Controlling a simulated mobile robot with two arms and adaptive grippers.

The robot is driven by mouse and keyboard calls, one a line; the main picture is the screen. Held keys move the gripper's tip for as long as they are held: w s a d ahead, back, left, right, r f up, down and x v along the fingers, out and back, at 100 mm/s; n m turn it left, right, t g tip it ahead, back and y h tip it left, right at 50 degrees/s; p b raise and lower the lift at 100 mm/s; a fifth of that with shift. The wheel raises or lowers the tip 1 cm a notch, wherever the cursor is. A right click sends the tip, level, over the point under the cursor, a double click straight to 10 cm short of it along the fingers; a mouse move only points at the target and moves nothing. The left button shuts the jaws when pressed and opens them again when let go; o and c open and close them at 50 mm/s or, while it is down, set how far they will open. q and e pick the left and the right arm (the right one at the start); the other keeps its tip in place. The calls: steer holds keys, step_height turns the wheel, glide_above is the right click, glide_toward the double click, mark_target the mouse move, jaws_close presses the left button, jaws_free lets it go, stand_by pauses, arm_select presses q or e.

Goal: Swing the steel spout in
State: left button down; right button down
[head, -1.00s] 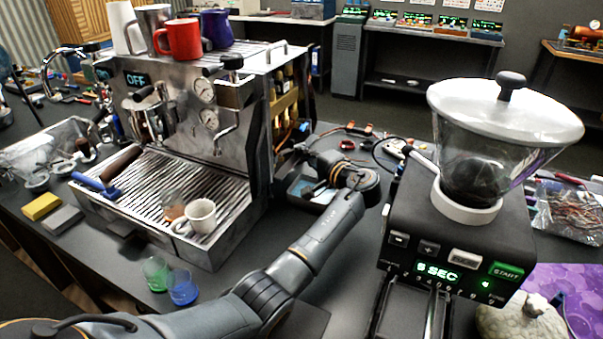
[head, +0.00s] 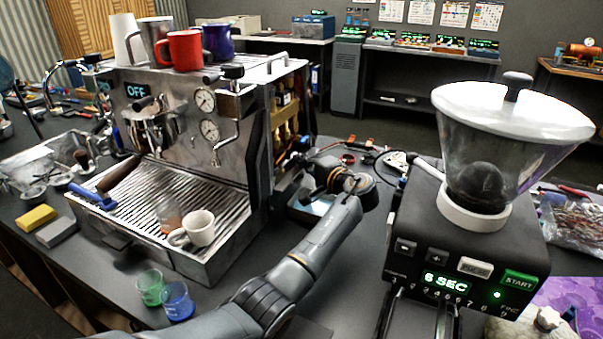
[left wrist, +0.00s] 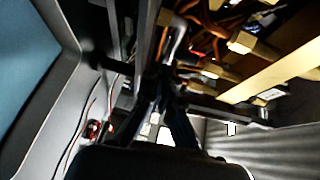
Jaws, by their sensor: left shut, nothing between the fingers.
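A steel spout (head: 229,140) hangs at the right of the espresso machine's (head: 150,198) front, below a black knob and beside two gauges. A second curved steel pipe (head: 58,72) stands at the machine's left side; I cannot tell for sure which one is meant. My left gripper (left wrist: 163,80) is shut and empty at the machine's right side. In the left wrist view a bright bent steel tube (left wrist: 178,38) is close beyond its fingertips; whether they touch is unclear. In the head view the fingers are mostly hidden by my wrist. My right gripper is not in view.
Brass fittings (left wrist: 240,42) and copper pipes crowd the machine's open side. A white cup (head: 198,229) is on the drip tray; mugs, including a red one (head: 184,50), stand on top. Green (head: 150,288) and blue (head: 177,301) glasses are in front. A grinder (head: 465,235) stands right of my arm.

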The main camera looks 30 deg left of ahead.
arm_select(q)
steer(key=shift+r, duration=0.2)
step_height(320, 180, up, 10)
steer(key=shift+f, duration=0.15)
stand_by(0.4)
